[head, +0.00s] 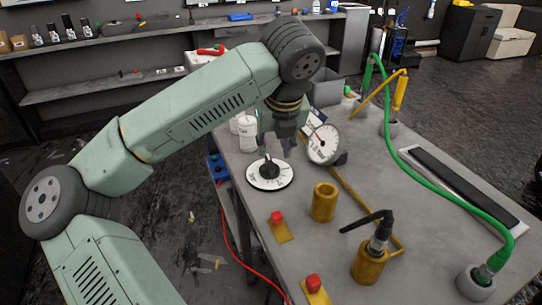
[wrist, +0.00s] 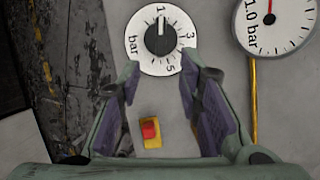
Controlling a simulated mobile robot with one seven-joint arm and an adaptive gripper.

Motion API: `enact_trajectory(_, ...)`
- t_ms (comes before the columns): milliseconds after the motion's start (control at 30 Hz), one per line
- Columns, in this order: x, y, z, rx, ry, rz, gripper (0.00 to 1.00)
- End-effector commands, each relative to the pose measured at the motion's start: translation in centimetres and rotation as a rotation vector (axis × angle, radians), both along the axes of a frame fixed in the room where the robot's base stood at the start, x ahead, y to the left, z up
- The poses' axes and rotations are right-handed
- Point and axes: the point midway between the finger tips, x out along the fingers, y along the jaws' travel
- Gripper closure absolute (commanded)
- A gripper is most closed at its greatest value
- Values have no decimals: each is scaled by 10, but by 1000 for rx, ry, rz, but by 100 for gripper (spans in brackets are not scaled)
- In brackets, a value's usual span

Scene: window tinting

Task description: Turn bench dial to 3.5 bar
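The bench dial is a round white plate (head: 255,183) with a black knob (head: 270,168) on the bench's left side. The knob's (wrist: 160,41) white pointer line is at the 1 mark. A gauge (head: 324,144) with a red needle stands right of the dial. In the wrist view, the gauge (wrist: 275,24) reads 1.0 bar. My gripper (head: 283,148) is above the dial, pointing down. In the wrist view, my gripper (wrist: 164,66) is open and empty, with the knob beyond its fingertips.
A red button on a yellow base (head: 279,227) and a yellow cylinder (head: 323,202) stand in front of the dial. White bottles (head: 247,132) stand behind it.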

Motion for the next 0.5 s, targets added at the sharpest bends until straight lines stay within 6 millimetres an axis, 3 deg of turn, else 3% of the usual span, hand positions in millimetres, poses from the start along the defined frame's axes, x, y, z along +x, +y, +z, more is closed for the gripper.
enact_trajectory(300,21,4,-52,-4,3,-3,68)
enact_trajectory(500,28,6,-70,-2,2,-3,68)
